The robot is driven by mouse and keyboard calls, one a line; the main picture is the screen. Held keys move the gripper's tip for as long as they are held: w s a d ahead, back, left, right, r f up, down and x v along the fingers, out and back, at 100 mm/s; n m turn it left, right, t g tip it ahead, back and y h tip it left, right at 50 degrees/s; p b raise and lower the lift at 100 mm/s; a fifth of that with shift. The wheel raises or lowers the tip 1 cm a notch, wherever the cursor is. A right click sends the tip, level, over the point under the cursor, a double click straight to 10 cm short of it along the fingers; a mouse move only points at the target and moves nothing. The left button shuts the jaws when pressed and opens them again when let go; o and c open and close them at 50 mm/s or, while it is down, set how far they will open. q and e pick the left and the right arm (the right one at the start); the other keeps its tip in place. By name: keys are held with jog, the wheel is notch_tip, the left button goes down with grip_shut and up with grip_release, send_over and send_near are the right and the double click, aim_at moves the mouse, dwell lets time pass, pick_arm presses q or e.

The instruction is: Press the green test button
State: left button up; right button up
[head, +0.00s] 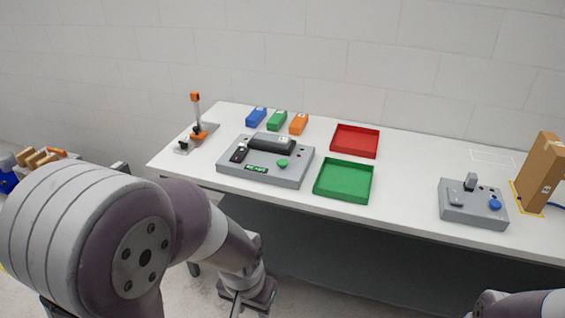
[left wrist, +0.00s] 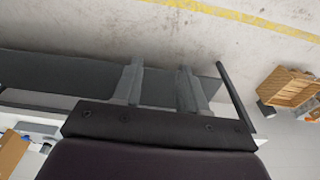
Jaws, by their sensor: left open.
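The green test button (head: 282,163) is a round knob on top of the grey test device (head: 290,180), at its front right. The device stands on the white table, left of the middle in the head view. My left gripper (head: 238,304) is low in front of the table's front edge, below and apart from the device. In the left wrist view its two fingers (left wrist: 160,88) are spread with nothing between them. The button cannot be made out in the left wrist view. Only a piece of my right arm shows at the lower right; its gripper is out of view.
A green tray (head: 344,197) and a red tray (head: 356,154) lie right of the device. Blue, green and orange blocks (head: 298,124) lie behind it. An orange-topped stand (head: 197,118) is at left. A second grey box with a blue button (head: 474,217) and a cardboard box (head: 541,172) stand right.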

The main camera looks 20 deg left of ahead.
pick_arm(q)
grip_shut()
dwell(1.5)
